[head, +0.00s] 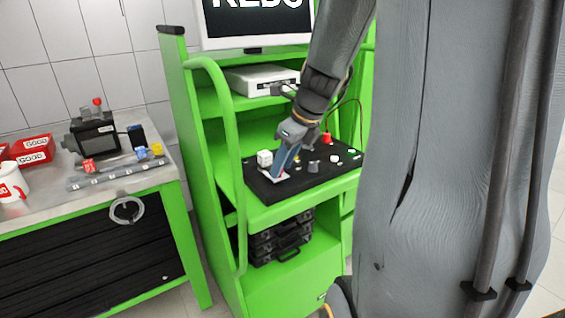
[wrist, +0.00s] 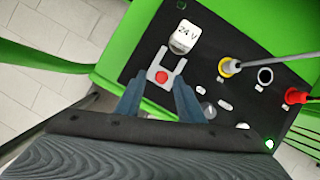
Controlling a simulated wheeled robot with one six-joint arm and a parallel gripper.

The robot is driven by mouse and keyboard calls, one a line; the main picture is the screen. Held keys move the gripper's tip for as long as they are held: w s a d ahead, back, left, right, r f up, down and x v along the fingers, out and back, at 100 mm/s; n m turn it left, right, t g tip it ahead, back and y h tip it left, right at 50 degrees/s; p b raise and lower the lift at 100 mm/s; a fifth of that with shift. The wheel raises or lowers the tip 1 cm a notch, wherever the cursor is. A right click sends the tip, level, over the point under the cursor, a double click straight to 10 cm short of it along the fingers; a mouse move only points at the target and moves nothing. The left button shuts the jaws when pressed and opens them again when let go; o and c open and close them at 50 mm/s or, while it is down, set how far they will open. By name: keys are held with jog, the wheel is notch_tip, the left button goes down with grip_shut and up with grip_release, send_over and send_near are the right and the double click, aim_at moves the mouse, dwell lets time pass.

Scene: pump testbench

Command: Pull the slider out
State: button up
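In the head view my gripper (head: 284,168) points down at the panel's left part and hides much of the slider.
Right of the slider stand a yellow plug (wrist: 228,66) with a cable, a black socket (wrist: 265,76), a red plug (wrist: 294,96) and a dark knob (wrist: 208,110). The green rack's rail (head: 236,150) rises left of the panel. A workbench (head: 60,208) stands further left.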

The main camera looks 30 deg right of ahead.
jog(key=v, duration=0.7)
jog(key=shift+s+r, duration=0.15)
jog(key=shift+r, duration=0.2)
jog(key=shift+d, duration=0.1)
